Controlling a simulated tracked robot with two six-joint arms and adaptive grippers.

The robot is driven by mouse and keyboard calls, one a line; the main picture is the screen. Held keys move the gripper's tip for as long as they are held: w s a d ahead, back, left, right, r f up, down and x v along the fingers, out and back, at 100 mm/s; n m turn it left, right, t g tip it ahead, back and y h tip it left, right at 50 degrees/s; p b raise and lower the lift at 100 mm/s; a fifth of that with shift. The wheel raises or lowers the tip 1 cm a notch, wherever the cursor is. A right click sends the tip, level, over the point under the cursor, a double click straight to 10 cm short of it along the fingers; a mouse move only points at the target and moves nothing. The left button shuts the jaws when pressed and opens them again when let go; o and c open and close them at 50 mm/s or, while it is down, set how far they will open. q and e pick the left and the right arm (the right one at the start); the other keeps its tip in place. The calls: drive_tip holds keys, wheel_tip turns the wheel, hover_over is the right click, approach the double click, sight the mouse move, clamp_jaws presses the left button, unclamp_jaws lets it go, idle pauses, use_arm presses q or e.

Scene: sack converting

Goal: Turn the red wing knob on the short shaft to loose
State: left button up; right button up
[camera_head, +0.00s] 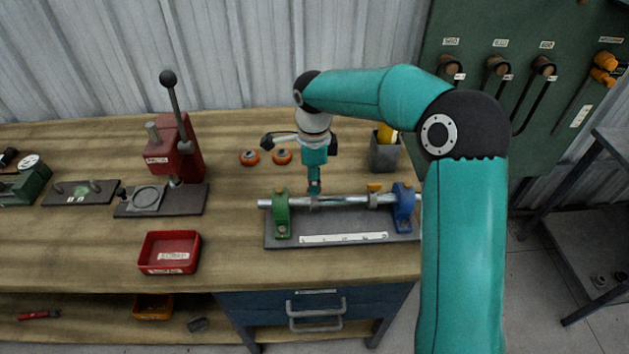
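The shaft (345,200) is a bright metal bar. It lies across a green bracket (282,215) and a blue bracket (404,207) on a grey base. Two collars sit on it, and an orange-yellow knob (375,188) tops the one at right. My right gripper (314,187) points down over the left collar (314,202). A small reddish spot shows at its fingertips, perhaps the red wing knob, mostly hidden by the fingers. I cannot tell whether the fingers are shut on it. My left gripper is out of view.
A dark grey cup (385,154) stands behind the fixture. Two orange round parts (282,156) lie behind it to the left. A red press (177,155) and a red tray (169,253) stand farther left. Bench between tray and fixture is clear.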

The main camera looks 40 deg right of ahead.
drive_tip(key=shift+f, duration=0.8)
drive_tip(key=shift+c, duration=0.3)
clamp_jaws()
drive_tip(key=shift+s+d, duration=0.1)
drive_tip(key=shift+d, duration=0.05)
